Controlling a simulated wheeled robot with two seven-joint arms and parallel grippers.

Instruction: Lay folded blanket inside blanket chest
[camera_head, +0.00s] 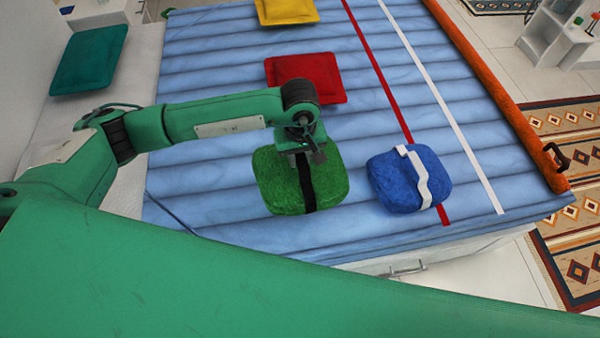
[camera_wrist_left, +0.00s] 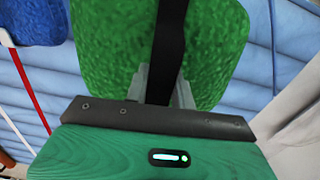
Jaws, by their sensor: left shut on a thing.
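A green folded blanket (camera_head: 273,184) with a black strap (camera_head: 307,188) lies on the light blue quilted surface, near its front edge. My left gripper (camera_head: 303,160) is over the blanket's upper part, pointing down. In the left wrist view, its two fingers (camera_wrist_left: 163,88) close around the black strap (camera_wrist_left: 168,45) on the green blanket (camera_wrist_left: 108,45). A blue folded blanket (camera_head: 396,188) with a white strap lies just to the right, apart from the green one. I cannot make out the blanket chest for certain. My right gripper is not in view.
The quilted surface (camera_head: 225,60) carries a red cushion (camera_head: 318,72) and a yellow cushion (camera_head: 287,10). A teal cushion (camera_head: 88,60) lies at the left. An orange roll (camera_head: 500,95) runs along the right edge. A patterned rug (camera_head: 570,140) is beyond it.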

